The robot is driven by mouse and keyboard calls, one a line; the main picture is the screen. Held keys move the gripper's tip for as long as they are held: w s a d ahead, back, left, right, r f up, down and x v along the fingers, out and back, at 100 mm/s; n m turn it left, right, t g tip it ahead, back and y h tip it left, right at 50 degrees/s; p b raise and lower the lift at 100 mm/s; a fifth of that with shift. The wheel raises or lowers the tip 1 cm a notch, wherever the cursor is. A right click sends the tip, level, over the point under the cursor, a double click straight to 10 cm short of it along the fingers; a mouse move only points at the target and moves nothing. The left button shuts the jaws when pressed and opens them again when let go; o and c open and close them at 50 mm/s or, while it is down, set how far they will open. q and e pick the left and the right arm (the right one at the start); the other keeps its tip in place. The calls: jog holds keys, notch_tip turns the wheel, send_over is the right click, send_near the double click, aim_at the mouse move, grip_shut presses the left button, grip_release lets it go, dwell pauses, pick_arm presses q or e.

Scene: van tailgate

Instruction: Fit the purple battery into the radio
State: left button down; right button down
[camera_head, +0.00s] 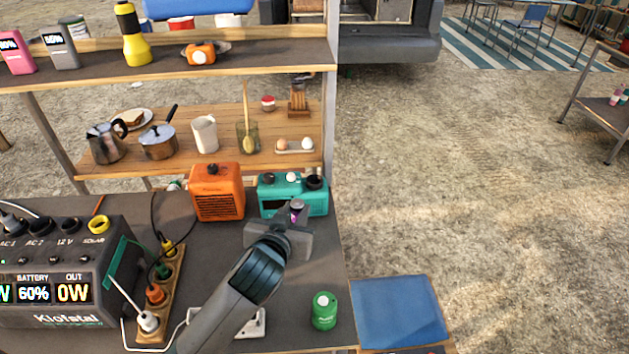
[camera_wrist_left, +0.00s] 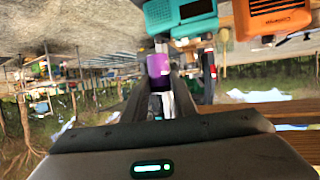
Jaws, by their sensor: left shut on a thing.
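The teal radio (camera_head: 293,199) stands on the dark counter near its right end, with dark knobs on top. It also shows at the top of the left wrist view (camera_wrist_left: 182,18). My left gripper (camera_head: 297,206) is just in front of the radio, shut on the purple battery (camera_head: 297,216). In the left wrist view the purple battery (camera_wrist_left: 158,68) sits between the fingertips, partly hidden by them. It looks close to the radio, but I cannot tell whether they touch. My gripper and arm hide part of the radio's lower front. My right gripper is not in view.
An orange box (camera_head: 217,191) stands just left of the radio. A power station (camera_head: 60,270) and a socket strip (camera_head: 163,290) with plugs and cables are at the left. A green can (camera_head: 324,310) stands near the front right. Shelves (camera_head: 200,67) rise behind.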

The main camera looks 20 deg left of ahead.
pick_arm(q)
jog(key=w+d+p, duration=0.2)
jog(key=w+p, duration=0.1)
jog(key=w, duration=0.4)
jog(key=w+d+n+y+p, duration=0.1)
jog(key=w+p, duration=0.3)
jog(key=w, duration=0.4)
jog(key=shift+d+r, duration=0.35)
jog(key=shift+d, duration=0.05)
